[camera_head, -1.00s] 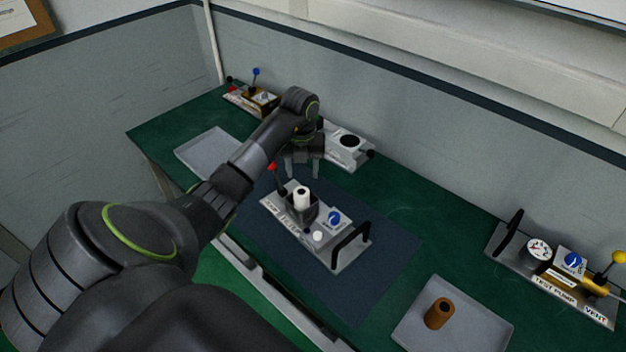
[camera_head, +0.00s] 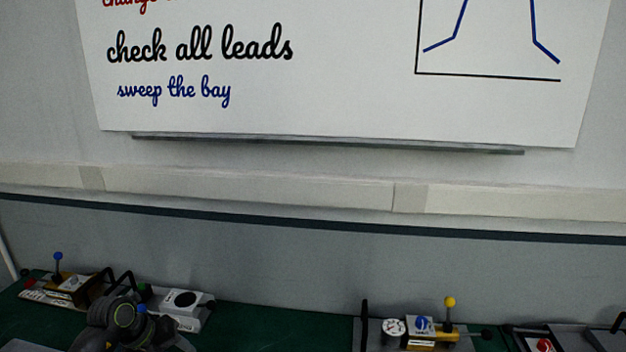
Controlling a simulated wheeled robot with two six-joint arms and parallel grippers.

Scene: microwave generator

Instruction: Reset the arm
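My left arm shows only as a dark wrist joint with a green ring at the bottom left of the head view. Its gripper is below the picture's edge. My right arm and gripper are not in the picture. The green bench (camera_head: 275,335) shows only as a strip along the bottom.
A device with a blue-knobbed lever (camera_head: 58,275) stands at the far left, beside a white unit with a dark round opening (camera_head: 184,299). A test pump with a gauge (camera_head: 394,328) and yellow-knobbed lever (camera_head: 449,318) stands right of centre. A whiteboard (camera_head: 340,75) hangs above.

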